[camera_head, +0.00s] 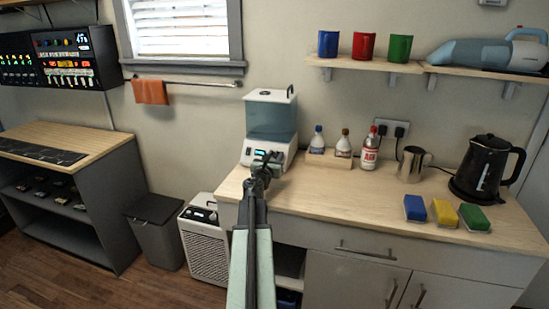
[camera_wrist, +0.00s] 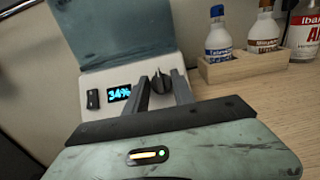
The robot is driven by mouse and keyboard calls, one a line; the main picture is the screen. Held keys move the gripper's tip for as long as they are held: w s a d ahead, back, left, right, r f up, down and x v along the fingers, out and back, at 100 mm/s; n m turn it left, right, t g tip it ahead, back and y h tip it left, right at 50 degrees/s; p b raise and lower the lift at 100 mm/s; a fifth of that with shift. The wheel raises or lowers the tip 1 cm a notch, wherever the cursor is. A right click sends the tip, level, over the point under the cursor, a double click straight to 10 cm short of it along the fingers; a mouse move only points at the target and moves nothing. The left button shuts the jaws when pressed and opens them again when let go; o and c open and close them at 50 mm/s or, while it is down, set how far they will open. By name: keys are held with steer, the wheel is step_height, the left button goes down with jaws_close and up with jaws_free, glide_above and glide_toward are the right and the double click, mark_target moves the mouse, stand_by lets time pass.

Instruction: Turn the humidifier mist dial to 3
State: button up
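The humidifier (camera_head: 271,121) stands at the back left of the wooden counter, with a bluish tank over a white base. In the wrist view its base (camera_wrist: 73,80) carries a black switch (camera_wrist: 93,99), a small display (camera_wrist: 119,93) reading 34% and a dark dial (camera_wrist: 161,83). My gripper (camera_head: 266,157) reaches the front of the base; in the wrist view its two fingers (camera_wrist: 161,88) stand apart on either side of the dial. I see no clear contact with the dial. The dial's marks and setting cannot be read.
A wooden rack (camera_head: 330,159) with two bottles stands right of the humidifier, beside a red-labelled bottle (camera_head: 370,149). A metal pitcher (camera_head: 411,165), a black kettle (camera_head: 487,168) and several sponges (camera_head: 444,213) are farther right. The counter's front middle is clear.

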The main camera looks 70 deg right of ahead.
jaws_close()
steer(key=shift+a, duration=0.15)
steer(key=shift+m, duration=0.3)
steer(key=shift+w+d+r+m+g+p, duration=0.1)
steer(key=shift+m+g+p, duration=0.05)
steer(key=shift+m+g, duration=0.4)
steer(key=shift+w+d+r+m+g+p, duration=0.1)
steer(key=shift+m+g+p, duration=0.05)
steer(key=shift+m+g, duration=0.4)
steer(key=m+g+p, duration=0.1)
steer(key=m, duration=0.2)
steer(key=m+g+y+p, duration=0.1)
steer(key=m+g, duration=0.1)
steer(key=m, duration=0.1)
steer(key=shift+w+r+y, duration=0.1)
steer(key=shift+r+y, duration=0.05)
steer(key=shift+y, duration=0.15)
steer(key=shift+m+g+y+p, duration=0.7)
steer(key=shift+m+p, duration=0.1)
steer(key=shift+m, duration=0.65)
steer(key=shift+m+g+y+p, duration=0.6)
steer(key=shift+m+g+p, duration=0.15)
steer(key=shift+m, duration=0.7)
steer(key=shift+w+d+m+g+y+p, duration=0.15)
steer(key=shift+m+y+p, duration=0.55)
steer(key=shift+m+p, duration=0.45)
steer(key=shift+m+g+y+p, duration=0.1)
steer(key=shift+m+y+p, duration=0.7)
steer(key=shift+m, duration=0.55)
